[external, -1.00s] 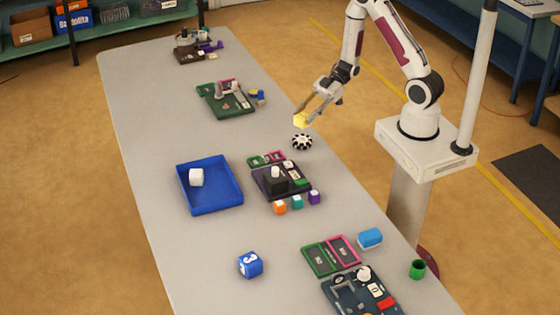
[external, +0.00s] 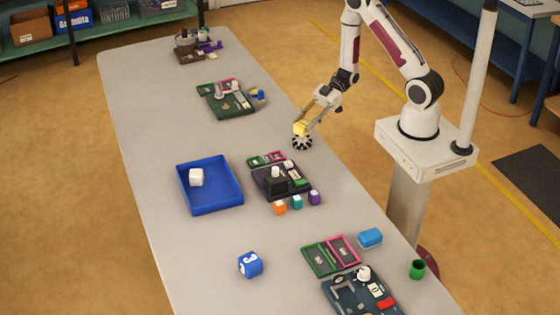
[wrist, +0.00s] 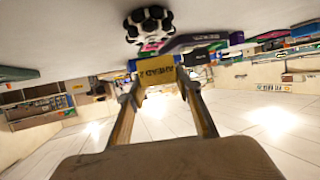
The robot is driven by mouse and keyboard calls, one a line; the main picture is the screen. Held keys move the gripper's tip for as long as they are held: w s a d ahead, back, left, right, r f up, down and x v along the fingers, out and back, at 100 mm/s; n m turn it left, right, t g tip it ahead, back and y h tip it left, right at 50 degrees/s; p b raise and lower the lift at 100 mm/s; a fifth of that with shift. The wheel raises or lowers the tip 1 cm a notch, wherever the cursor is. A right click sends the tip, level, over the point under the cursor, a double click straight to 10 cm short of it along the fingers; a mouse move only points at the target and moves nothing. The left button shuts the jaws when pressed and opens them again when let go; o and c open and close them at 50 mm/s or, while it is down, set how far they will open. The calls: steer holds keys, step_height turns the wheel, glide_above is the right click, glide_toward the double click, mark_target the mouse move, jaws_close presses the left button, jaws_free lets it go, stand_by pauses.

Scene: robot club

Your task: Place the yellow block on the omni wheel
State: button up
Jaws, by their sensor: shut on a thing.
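The yellow block (external: 301,129) is between the fingertips of my gripper (external: 304,128), which is shut on it. In the wrist view the yellow block (wrist: 155,68) shows dark lettering, and my gripper's fingers (wrist: 157,88) hold it from both sides. The black-and-white omni wheel (external: 302,143) lies on the table just below the block. In the external view the block overlaps the wheel's upper edge. The omni wheel (wrist: 148,24) also shows at the top of the wrist view, with a gap between it and the block.
Orange, teal and purple cubes sit in front of that board. A green board (external: 232,108) lies farther back. The table left of the wheel is clear.

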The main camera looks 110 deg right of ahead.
steer(key=shift+f, duration=1.3)
steer(key=shift+f, duration=0.1)
steer(key=o, duration=1.1)
steer(key=shift+v, duration=6.1)
steer(key=shift+w, duration=0.15)
